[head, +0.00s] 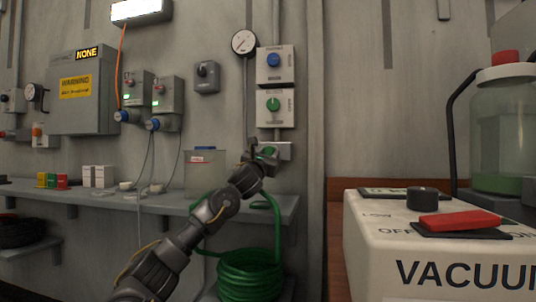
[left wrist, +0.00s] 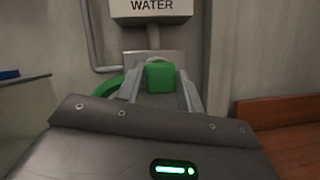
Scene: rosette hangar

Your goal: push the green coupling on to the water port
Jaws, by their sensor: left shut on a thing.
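The green coupling (left wrist: 160,77) is between the two fingers of my left gripper (left wrist: 162,88), which is shut on it. In the head view my left gripper (head: 262,156) is up at the wall, with a bit of the green coupling (head: 268,151) showing. The water port's grey block (head: 283,150) is just behind it, below the box with the green knob. In the left wrist view the grey block (left wrist: 133,57) is behind the coupling, under the WATER sign (left wrist: 152,7). The coupling hides the port's mouth, so I cannot tell whether they touch. My right gripper is not in view.
A green hose coil (head: 250,276) hangs low, its hose reaching up to the coupling's side. A wall shelf (head: 100,194) carries a clear tub (head: 205,172) and small blocks. The white VACUUM machine (head: 440,262) stands at right with a red switch.

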